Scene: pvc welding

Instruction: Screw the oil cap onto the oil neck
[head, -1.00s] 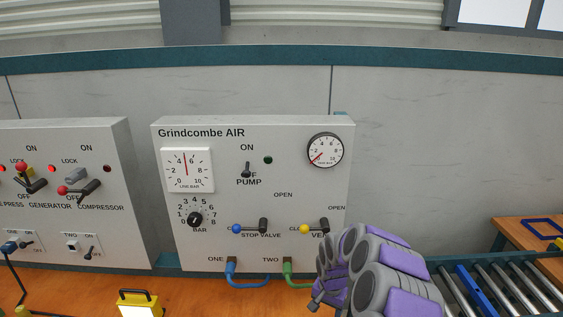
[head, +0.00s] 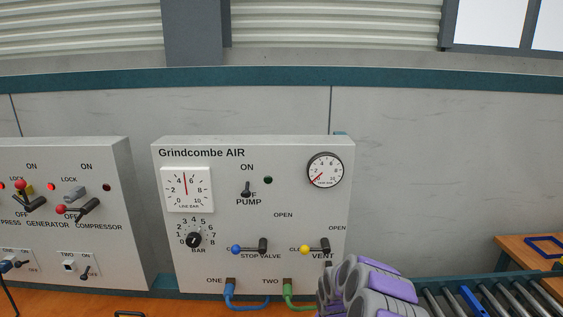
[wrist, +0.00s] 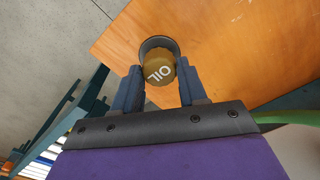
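In the wrist view my gripper (wrist: 160,76) has its two blue-grey fingers on either side of the oil cap (wrist: 159,71), a round brown-yellow cap marked OIL. The fingers appear to touch its sides, so the gripper looks shut on it. A dark round rim (wrist: 158,42) shows just beyond the cap; I cannot tell whether it is part of the cap or the oil neck. The oil neck cannot be made out for certain in either view. In the head view only my purple and grey arm shows at the bottom right; the gripper is out of sight.
The wooden bench top (wrist: 235,45) lies beyond the gripper. In the head view the Grindcombe AIR panel (head: 300,190) stands behind my arm, with blue (head: 240,302) and green (head: 297,302) hoses below. A roller conveyor (head: 480,299) lies right. Another switch panel (head: 120,190) stands left.

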